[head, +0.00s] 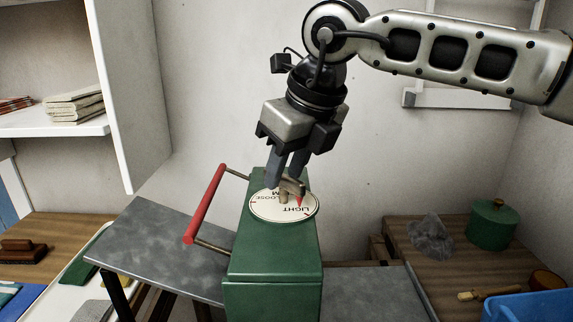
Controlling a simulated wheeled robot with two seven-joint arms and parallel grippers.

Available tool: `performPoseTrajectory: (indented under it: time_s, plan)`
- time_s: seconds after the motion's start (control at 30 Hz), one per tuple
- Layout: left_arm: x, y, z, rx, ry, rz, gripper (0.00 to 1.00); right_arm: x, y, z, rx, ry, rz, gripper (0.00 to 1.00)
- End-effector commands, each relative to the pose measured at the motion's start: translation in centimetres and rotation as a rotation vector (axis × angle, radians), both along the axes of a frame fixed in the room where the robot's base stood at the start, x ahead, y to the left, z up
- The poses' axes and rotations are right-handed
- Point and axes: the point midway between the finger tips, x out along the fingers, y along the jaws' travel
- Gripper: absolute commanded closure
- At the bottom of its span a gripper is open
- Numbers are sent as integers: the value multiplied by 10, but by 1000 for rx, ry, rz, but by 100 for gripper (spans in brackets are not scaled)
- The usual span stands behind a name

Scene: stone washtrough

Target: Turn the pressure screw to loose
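The pressure screw (283,196) is a small brass-coloured handle at the centre of a round white dial (262,210) on top of a green press (272,260). The dial shows the words LOOSE at its left and LIGHT at its right, with a word between them partly hidden. A red pointer (299,201) lies by LIGHT. My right gripper (285,182) reaches down from above with its two grey fingers close together at the screw handle. The fingertips overlap the handle, so I cannot tell whether they grip it. My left gripper is out of view.
A red-handled lever (205,204) sticks out at the press's left side. The press stands on a grey slab (160,245). At the right, a wooden surface (455,270) holds a green lidded pot (493,226), a crumpled grey cloth (431,238) and a blue bin (530,306). A shelf (50,125) hangs upper left.

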Motion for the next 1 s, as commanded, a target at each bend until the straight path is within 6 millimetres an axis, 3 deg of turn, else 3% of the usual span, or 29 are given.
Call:
performPoseTrajectory:
  time_s: [0.27,0.4,0.77,1.0]
  plan:
    - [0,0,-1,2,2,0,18,0,1,-2,0,0,1,67]
    - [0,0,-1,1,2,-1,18,0,1,-2,0,0,0,100]
    - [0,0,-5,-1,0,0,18,0,1,-3,0,-2,-23,100]
    - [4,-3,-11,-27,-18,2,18,0,2,-6,0,-3,-137,100]
